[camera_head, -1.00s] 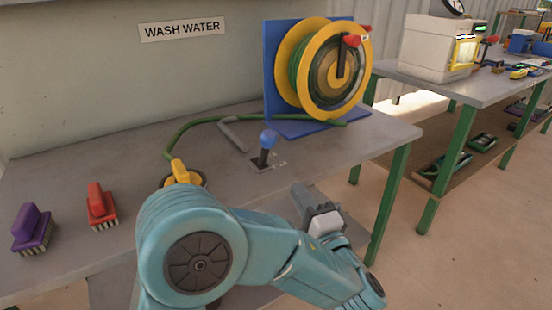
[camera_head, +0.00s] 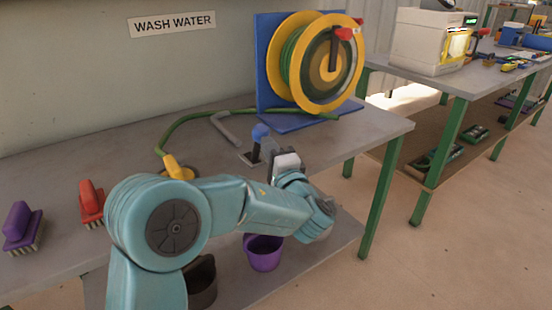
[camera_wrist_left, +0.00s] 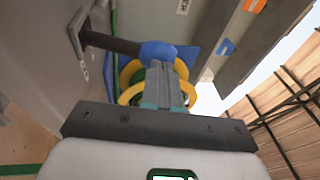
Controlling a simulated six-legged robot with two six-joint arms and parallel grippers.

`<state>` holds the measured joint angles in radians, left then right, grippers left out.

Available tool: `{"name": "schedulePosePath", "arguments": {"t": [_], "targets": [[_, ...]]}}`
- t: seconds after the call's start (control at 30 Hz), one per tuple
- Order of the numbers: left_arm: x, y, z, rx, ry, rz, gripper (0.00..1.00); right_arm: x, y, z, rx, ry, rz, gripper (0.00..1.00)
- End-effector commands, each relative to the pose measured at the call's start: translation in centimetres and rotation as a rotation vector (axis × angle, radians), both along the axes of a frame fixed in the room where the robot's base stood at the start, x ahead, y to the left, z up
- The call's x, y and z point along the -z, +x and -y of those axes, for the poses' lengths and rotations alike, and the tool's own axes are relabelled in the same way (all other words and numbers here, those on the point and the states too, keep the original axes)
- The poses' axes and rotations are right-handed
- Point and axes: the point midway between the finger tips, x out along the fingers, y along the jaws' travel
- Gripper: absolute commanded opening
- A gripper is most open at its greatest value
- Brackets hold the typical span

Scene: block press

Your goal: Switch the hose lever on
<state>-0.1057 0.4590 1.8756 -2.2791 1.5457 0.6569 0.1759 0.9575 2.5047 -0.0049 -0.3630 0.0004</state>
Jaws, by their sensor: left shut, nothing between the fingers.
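The hose lever has a blue ball knob (camera_head: 260,132) on a dark stick, rising from a small plate (camera_head: 248,157) on the bench. In the left wrist view the knob (camera_wrist_left: 158,53) and the dark stick (camera_wrist_left: 112,42) show just beyond my fingertips. My left gripper (camera_head: 267,148) is shut and empty, right beside the knob. The gripper (camera_wrist_left: 165,78) overlaps the knob's lower edge in the wrist view; I cannot tell whether they touch. The lower stick is partly hidden by my gripper in the head view. My right gripper is not in view.
A yellow hose reel (camera_head: 342,88) on a blue stand is behind the lever. A green hose (camera_head: 190,122) runs to a yellow nozzle (camera_head: 176,168). Red (camera_head: 91,203) and purple (camera_head: 21,227) brushes are at left. A purple bucket (camera_head: 263,254) is below the bench.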

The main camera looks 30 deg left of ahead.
Motion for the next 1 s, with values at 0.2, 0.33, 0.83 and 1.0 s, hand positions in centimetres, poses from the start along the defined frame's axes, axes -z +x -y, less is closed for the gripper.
{"name": "schedulePosePath", "arguments": {"t": [0.2, 0.33, 0.83, 1.0], "targets": [[-0.1, 0.3, -0.3, 0.001, 0.000, 0.000, 0.00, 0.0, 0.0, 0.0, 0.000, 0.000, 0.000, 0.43], [-0.1, 0.3, -0.3, 0.001, 0.000, 0.000, 0.00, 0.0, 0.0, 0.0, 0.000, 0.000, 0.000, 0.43], [-2.2, 0.9, -2.2, -0.002, -0.137, -0.052, 0.00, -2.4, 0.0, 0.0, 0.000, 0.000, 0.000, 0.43], [-3.4, 1.7, -4.0, -0.002, -0.268, -0.105, 0.00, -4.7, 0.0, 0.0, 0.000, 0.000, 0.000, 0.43]]}}
